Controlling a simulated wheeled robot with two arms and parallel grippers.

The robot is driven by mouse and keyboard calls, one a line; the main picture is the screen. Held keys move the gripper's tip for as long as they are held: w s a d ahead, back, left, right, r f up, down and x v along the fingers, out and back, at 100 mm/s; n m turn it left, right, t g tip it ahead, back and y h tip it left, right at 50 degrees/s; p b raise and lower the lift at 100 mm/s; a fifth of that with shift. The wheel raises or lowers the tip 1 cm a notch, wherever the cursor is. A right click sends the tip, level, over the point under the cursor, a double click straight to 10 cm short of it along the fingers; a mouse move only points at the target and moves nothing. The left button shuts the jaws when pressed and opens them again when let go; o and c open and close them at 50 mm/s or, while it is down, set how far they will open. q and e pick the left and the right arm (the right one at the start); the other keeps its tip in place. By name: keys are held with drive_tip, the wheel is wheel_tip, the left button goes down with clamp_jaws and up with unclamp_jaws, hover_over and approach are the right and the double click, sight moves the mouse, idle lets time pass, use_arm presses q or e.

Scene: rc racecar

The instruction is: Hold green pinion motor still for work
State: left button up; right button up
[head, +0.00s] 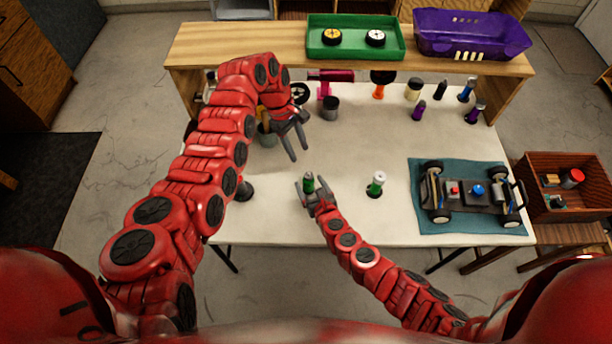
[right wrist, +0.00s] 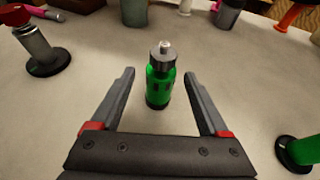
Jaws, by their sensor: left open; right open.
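The green pinion motor (head: 308,184) stands upright on the white table near its front edge. In the right wrist view the motor (right wrist: 160,84) has a green body, a silver collar and a small pinion on top. My right gripper (head: 311,189) is open, with one finger on each side of the motor. In the right wrist view there are gaps between the fingers and the motor. My left gripper (head: 299,152) is open and empty above the table, farther back than the motor.
A second green item with a white top (head: 377,182) stands to the right. A car chassis (head: 468,191) lies on a teal mat (head: 430,225). A silver post on a black base (right wrist: 38,48) stands left. Several small tools and a grey cup (head: 330,108) stand at the back.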

sight(306, 177)
drive_tip(key=x, duration=0.3)
drive_tip(key=shift+w+d+f, duration=0.1)
drive_tip(key=shift+w+f, duration=0.1)
drive_tip(key=shift+w, duration=0.25)
drive_tip(key=shift+w+a+f, duration=0.25)
drive_tip(key=shift+w+a, duration=0.1)
drive_tip(key=shift+a, duration=0.05)
